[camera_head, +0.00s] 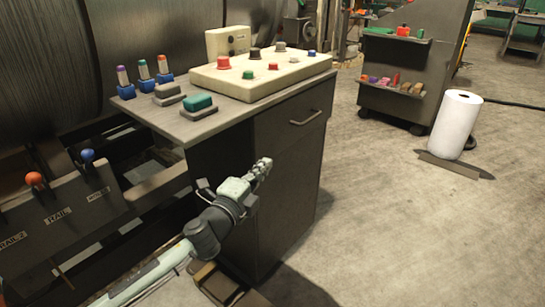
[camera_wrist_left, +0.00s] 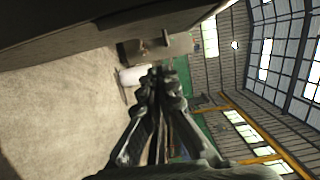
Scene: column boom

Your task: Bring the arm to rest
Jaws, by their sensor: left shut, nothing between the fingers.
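My left arm comes in from the lower left in the head view. Its gripper (camera_head: 263,167) is in front of the grey cabinet (camera_head: 285,185), below the top's edge. The left wrist view shows the gripper (camera_wrist_left: 158,72) with its fingers together and nothing between them. I cannot tell from these views whether the gripper touches the cabinet. My right gripper is in neither view.
A control box (camera_head: 262,78) with several coloured knobs stands on the cabinet. Levers with an orange knob (camera_head: 34,179) and a blue knob (camera_head: 88,155) are at the left. A white roll (camera_head: 456,125) stands on the floor at the right. The floor between is clear.

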